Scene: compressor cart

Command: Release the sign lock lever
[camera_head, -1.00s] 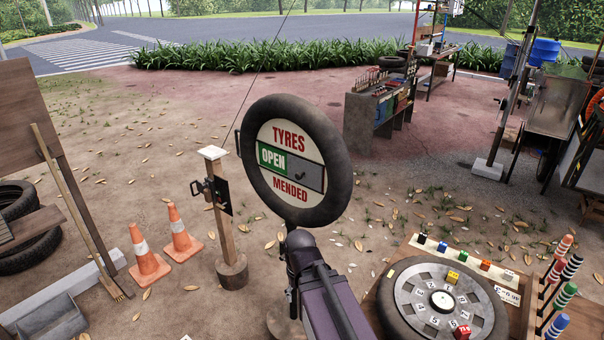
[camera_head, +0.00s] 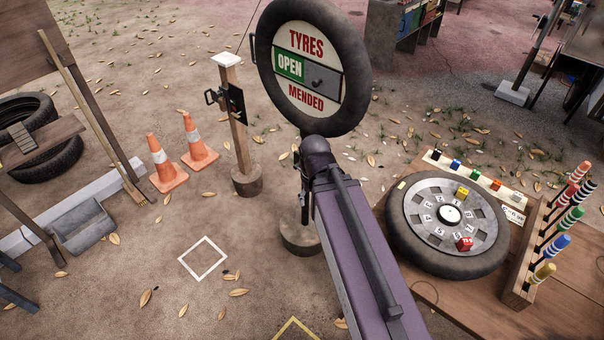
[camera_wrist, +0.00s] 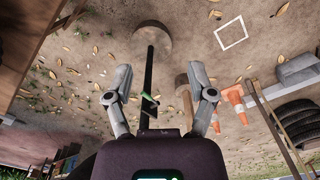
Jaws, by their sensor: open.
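The round tyre sign (camera_head: 268,62) reads TYRES, OPEN, MENDED, with a green panel beside a grey slider and small dark knob (camera_head: 318,82). It stands on a dark post with a round base (camera_head: 300,240). My gripper (camera_wrist: 160,72) is open and empty in the wrist view, its two fingers spread. The dark post (camera_wrist: 149,75) shows between and beyond the fingers, with a small green-tipped lever (camera_wrist: 149,97) on it. I cannot tell the exact gap to it. In the head view my arm hides the gripper and this lever.
A wooden post (camera_head: 239,140) with a white cap and black bracket stands left of the sign. Two orange cones (camera_head: 166,165) are further left. A table at right holds a wheel (camera_head: 405,235) and a rack of striped pegs (camera_head: 518,280). A white square outline (camera_head: 203,258) marks open ground.

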